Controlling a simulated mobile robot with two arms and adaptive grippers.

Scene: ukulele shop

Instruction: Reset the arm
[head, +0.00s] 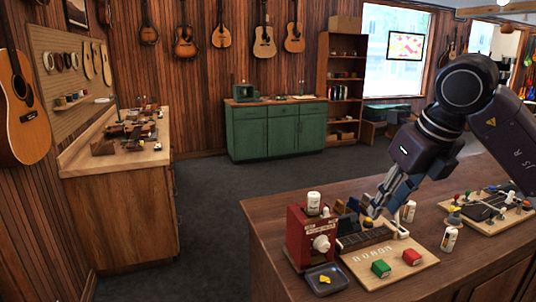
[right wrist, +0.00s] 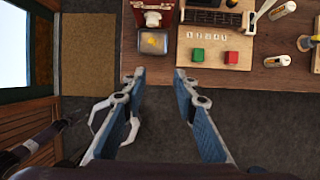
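My right arm comes in from the right in the head view, with its dark wrist bent down over the wooden workbench (head: 275,222).
The bench holds a red machine (head: 304,236), a metal tray (head: 326,279), a wooden board (head: 388,277) with a green block (head: 380,268) and a red block (head: 411,257), and white bottles (head: 449,239). Open grey floor (head: 216,203) lies left of the bench.

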